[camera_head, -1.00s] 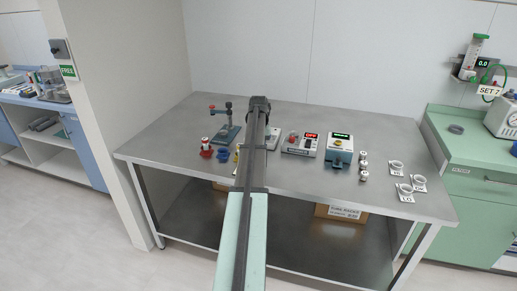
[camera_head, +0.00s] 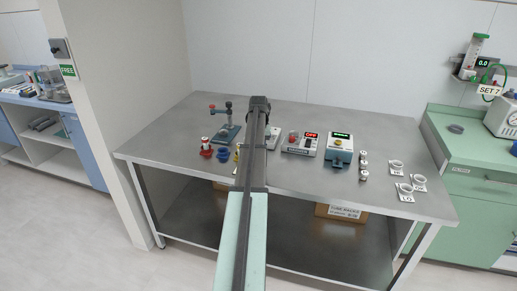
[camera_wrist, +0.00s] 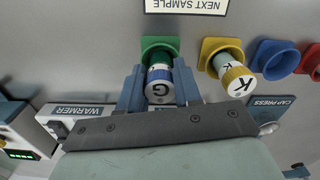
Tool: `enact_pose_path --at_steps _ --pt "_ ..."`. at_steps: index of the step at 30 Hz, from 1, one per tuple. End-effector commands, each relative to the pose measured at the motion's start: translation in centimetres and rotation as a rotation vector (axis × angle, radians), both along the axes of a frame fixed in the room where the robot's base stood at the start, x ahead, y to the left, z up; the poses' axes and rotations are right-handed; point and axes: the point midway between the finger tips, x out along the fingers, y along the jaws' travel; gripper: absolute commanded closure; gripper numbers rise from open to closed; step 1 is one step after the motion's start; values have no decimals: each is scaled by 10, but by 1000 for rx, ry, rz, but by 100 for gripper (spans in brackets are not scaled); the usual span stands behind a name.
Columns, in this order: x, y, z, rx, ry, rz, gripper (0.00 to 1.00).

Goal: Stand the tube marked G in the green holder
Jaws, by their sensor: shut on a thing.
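In the wrist view, my gripper (camera_wrist: 159,88) is shut on the tube marked G (camera_wrist: 159,83), which has a blue band and a pale end facing the camera. The green holder (camera_wrist: 160,43) is directly behind the tube's far end. The tube lines up with the holder and overlaps it in the picture. I cannot tell how deep it sits or whether it touches the bottom. In the head view my arm hides the gripper, the tube and the green holder.
Close beside the green holder, a yellow holder (camera_wrist: 210,47) has the tube marked K (camera_wrist: 233,75) in it. Blue (camera_wrist: 274,58) and red (camera_wrist: 306,58) holders follow. The warmer (camera_wrist: 75,111) and cap press (camera_wrist: 266,103) stand nearby.

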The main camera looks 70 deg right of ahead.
Motion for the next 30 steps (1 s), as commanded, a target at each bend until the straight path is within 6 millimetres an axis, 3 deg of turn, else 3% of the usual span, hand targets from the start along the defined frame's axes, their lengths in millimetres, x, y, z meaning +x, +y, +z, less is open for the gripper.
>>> enact_pose_path --at_steps 18,19,22,30 --pt "0 0 -10 0 0 0 100" --pt "0 0 -10 0 0 0 66" --pt "0 0 -10 0 0 0 56" --pt "0 0 -9 0 0 0 56"
